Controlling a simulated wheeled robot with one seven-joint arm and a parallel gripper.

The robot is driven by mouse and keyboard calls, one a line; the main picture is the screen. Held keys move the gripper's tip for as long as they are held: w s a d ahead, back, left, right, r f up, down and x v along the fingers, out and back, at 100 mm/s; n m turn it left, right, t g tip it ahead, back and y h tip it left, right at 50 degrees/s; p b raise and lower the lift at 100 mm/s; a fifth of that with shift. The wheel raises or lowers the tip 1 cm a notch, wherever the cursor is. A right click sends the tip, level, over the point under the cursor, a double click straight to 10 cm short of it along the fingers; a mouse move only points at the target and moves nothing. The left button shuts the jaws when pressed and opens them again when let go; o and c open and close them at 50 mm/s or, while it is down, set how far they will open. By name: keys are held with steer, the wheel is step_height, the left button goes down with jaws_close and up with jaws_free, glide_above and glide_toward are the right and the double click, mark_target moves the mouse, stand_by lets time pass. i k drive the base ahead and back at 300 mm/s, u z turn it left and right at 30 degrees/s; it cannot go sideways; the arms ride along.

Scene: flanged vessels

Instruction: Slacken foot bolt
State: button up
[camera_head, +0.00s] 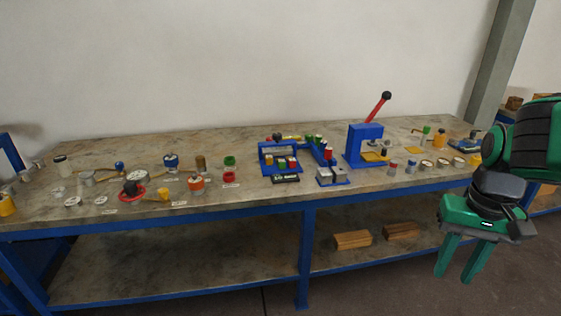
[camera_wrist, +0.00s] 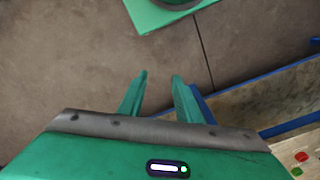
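My gripper (camera_head: 453,278) hangs at the right of the head view, in front of the bench, with its two green fingers pointing down. In the wrist view my gripper (camera_wrist: 159,75) shows its fingers apart with only floor beyond them, so it is open and empty. Small vessels stand on the left half of the bench, among them one with a blue top (camera_head: 171,161), an orange one (camera_head: 196,184) and one with a red ring at its base (camera_head: 132,190). I cannot make out a foot bolt at this size.
The long bench (camera_head: 240,205) has a blue frame and a lower shelf with two wooden blocks (camera_head: 352,240) (camera_head: 402,230). A blue press (camera_head: 364,146) with a red lever and a blue fixture (camera_head: 279,157) stand on top. Small parts crowd the top; bare patches lie along the front.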

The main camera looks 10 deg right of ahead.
mark_target(277, 136)
steer(key=u, duration=0.05)
steer(key=i, duration=1)
steer(key=z, duration=0.05)
